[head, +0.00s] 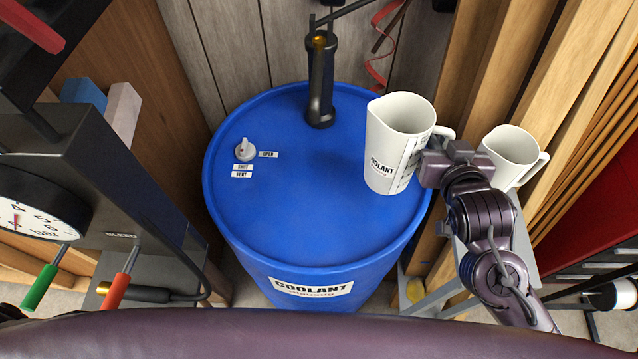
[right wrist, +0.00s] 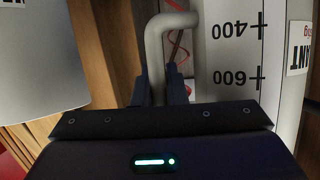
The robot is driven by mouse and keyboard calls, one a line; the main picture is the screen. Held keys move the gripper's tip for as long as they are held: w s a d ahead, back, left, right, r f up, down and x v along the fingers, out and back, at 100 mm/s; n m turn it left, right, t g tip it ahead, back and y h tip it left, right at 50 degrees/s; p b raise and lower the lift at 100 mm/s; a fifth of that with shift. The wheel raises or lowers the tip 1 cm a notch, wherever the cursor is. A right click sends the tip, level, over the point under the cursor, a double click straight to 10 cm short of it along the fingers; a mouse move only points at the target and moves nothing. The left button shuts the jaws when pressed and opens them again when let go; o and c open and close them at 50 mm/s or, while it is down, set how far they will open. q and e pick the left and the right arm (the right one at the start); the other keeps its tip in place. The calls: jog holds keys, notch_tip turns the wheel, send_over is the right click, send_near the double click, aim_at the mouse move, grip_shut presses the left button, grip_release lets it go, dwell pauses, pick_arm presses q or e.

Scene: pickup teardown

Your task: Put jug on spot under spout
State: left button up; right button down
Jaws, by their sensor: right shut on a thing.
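A white jug (head: 390,150) with a COOLANT label is over the right side of the blue drum's top (head: 290,195); I cannot tell whether it touches it. It looks upright. My right gripper (head: 436,160) is shut on its handle, on the jug's right side. In the right wrist view the fingers are around the handle (right wrist: 158,50), and the jug's wall (right wrist: 232,65) shows 400 and 600 marks. A black hand pump (head: 320,85) stands at the drum's back. I cannot make out its spout clearly or any marked spot. My left gripper is not in view.
A second white jug (head: 510,152) stands right of my right gripper and also shows in the right wrist view (right wrist: 50,60). The drum top's middle and front are clear. A gauge (head: 35,215) is at the left.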

jog(key=s+d+f+n+g+y+p, duration=0.1)
jog(key=s+f+n+y+p, duration=0.25)
jog(key=s+p, duration=0.45)
jog(key=s+d+f+n+g+y+p, duration=0.1)
jog(key=s+f+n+y+p, duration=0.3)
jog(key=s, duration=0.8)
jog(key=w+a+f+b, duration=0.1)
jog(key=w+a+b, duration=0.5)
jog(key=w+a, duration=0.3)
jog(key=w+a+f+m+b, duration=0.1)
jog(key=w+a+b, duration=0.5)
jog(key=w, duration=1.1)
jog(key=a, duration=0.3)
jog(key=shift+w, duration=0.15)
jog(key=shift+a+f, duration=0.1)
jog(key=shift+f+h+b, duration=0.1)
jog(key=shift+h+b, duration=0.15)
jog(key=shift+b, duration=0.05)
